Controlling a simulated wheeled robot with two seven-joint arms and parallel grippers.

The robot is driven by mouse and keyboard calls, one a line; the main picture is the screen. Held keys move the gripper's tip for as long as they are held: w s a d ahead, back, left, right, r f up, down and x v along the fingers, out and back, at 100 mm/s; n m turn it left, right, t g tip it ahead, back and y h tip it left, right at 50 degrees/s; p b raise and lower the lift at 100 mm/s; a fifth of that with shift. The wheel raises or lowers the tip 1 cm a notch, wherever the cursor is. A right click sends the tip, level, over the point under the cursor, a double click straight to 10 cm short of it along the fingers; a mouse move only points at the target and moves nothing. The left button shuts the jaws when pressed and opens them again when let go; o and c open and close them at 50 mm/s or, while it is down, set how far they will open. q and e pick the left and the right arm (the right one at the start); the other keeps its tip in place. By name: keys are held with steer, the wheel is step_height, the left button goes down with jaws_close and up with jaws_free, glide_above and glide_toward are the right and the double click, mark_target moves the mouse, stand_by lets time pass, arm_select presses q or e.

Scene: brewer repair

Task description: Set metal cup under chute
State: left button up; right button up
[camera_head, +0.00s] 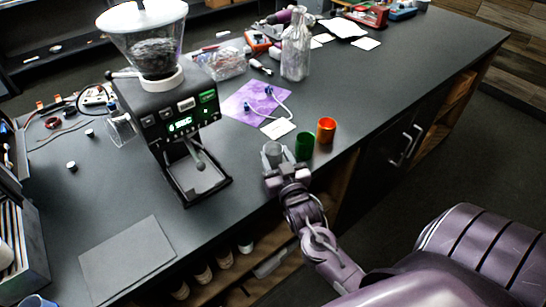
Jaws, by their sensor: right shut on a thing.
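The metal cup (273,149) is grey and upright near the counter's front edge. My right gripper (274,168) is shut on it from the near side, and the fingers hide its lower part. I cannot tell whether the cup touches the counter. The black coffee grinder (180,115) stands to the left, with a clear hopper of dark beans on top. Its chute (196,150) juts from the front, above a square tray (199,183) with nothing standing on it. My left gripper is not in view.
A green cup (304,147) and an orange cup (326,130) stand just right of the metal cup. Behind are a white card (278,128), a purple sheet (254,103) and a glass bottle (296,52). A grey mat (127,260) lies front left. The counter between grinder and metal cup is clear.

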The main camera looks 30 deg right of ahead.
steer(key=shift+c, duration=0.4)
step_height(320, 180, up, 20)
steer(key=b, duration=0.2)
steer(key=s+a+f+n+y, duration=0.1)
steer(key=s+a+f+y, duration=0.1)
steer(key=s+a+f, duration=0.4)
steer(key=s+a+f+n+y, duration=0.2)
steer(key=s+a+f, duration=0.3)
steer(key=f, duration=0.5)
steer(key=shift+s+a+f+t+y, duration=0.3)
steer(key=shift+s+a+y, duration=0.15)
steer(key=shift+a, duration=0.55)
steer(key=shift+w, duration=0.1)
